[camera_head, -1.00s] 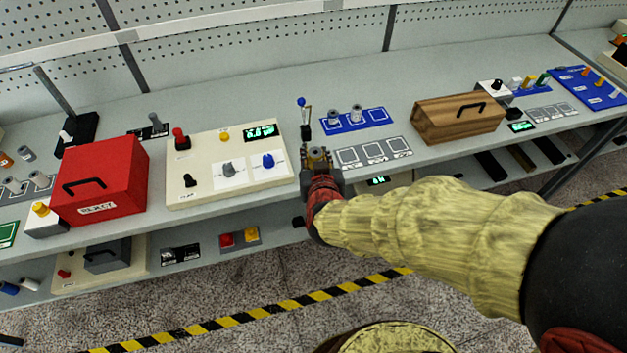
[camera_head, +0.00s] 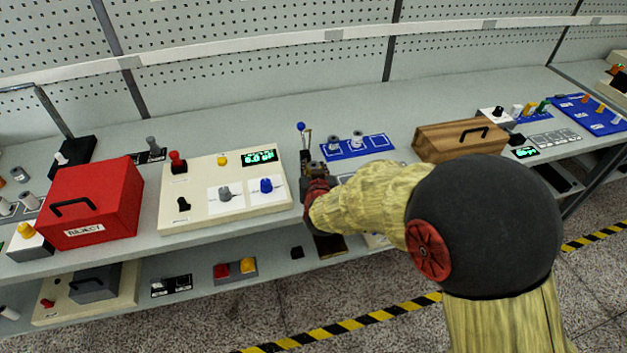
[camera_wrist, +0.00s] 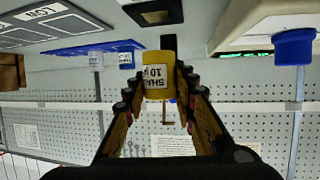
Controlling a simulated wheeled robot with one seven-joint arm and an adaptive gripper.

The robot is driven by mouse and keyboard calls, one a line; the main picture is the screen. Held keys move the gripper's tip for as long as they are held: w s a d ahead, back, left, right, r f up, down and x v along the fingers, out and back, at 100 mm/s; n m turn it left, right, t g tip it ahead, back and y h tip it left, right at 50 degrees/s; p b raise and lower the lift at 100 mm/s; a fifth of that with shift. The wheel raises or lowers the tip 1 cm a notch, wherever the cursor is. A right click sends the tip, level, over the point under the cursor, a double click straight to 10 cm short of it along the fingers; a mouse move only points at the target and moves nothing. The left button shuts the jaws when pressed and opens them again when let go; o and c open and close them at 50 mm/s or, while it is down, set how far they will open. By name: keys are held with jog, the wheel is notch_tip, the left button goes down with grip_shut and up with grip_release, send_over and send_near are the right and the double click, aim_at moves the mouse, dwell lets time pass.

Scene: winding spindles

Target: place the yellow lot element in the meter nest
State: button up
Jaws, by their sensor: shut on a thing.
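The yellow lot element (camera_wrist: 158,56) is a small yellow cylinder with a white printed label. In the wrist view my gripper (camera_wrist: 158,92) is shut on it, one finger on each side. In the head view my gripper (camera_head: 316,170) is over the bench, right of the cream panel and in front of the blue-ball lever; the yellow element cannot be made out there. A black square frame with a brownish middle (camera_wrist: 157,17) shows just past the element in the wrist view. I cannot tell whether it is the meter nest, or whether the element touches it.
The cream panel (camera_head: 188,209) with knobs and a green display is close on the left. The blue-ball lever (camera_head: 302,128) stands just behind my gripper. A blue tray (camera_head: 374,141) with two grey spools is behind right. A wooden box (camera_head: 445,143) and red box (camera_head: 95,198) stand farther out.

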jog(key=shift+w+f, duration=0.3)
jog(key=shift+f, duration=0.05)
jog(key=shift+w+f+b, duration=0.15)
jog(key=shift+f+b, duration=0.45)
jog(key=shift+f, duration=0.3)
jog(key=shift+w+f+b, duration=0.1)
jog(key=shift+f+b, duration=0.45)
jog(key=shift+f, duration=0.3)
jog(key=shift+f, duration=0.2)
jog(key=o, duration=1.2)
jog(key=shift+c, duration=0.2)
jog(key=shift+r, duration=0.2)
